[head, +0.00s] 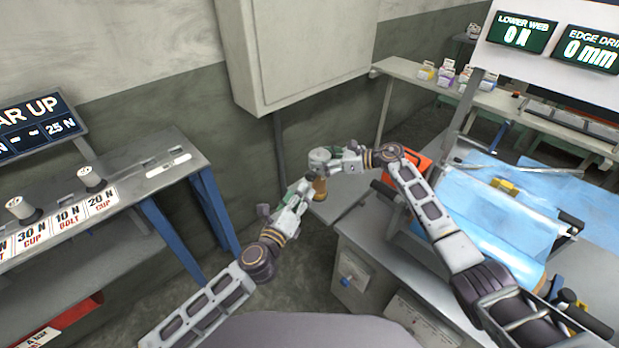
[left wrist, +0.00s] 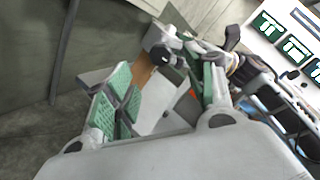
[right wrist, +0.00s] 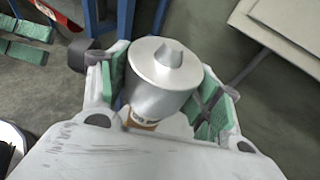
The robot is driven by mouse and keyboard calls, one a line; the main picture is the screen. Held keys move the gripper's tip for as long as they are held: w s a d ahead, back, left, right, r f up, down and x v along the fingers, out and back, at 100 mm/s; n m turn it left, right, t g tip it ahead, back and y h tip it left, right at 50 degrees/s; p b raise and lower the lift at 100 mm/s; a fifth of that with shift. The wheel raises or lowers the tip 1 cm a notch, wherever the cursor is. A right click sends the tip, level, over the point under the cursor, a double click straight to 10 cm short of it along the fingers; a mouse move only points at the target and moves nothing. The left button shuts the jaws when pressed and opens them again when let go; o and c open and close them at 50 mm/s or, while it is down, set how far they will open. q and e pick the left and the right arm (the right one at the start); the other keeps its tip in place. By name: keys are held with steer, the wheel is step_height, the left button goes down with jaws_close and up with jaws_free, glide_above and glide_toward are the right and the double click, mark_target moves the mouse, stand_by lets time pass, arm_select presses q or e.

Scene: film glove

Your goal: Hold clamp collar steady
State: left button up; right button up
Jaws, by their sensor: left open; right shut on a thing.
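A silver cylinder (right wrist: 162,75) with a pointed knob sits between the green pads of my right gripper (right wrist: 165,95), which is shut on it. A brown lower part (head: 320,188) hangs below the cylinder in the head view; it also shows in the left wrist view (left wrist: 143,76). I cannot tell which part, if any, is the clamp collar. My left gripper (head: 302,193) is open, just below and left of the right one. Its green-padded fingers (left wrist: 160,98) spread either side of the brown part in the left wrist view; I cannot tell whether they touch it.
A left bench (head: 170,172) carries silver weights (head: 90,177) on labelled spots. A grey cabinet (head: 295,50) hangs on the wall behind. At right, a machine holds blue film (head: 490,220) under screens (head: 522,33) reading 0 N and 0 mm. An orange box (head: 412,172) lies behind my right arm.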

mark_target(309, 178)
arm_select(q)
steer(key=shift+x, duration=4.35)
steer(key=c, duration=1)
steer(key=shift+c, duration=0.2)
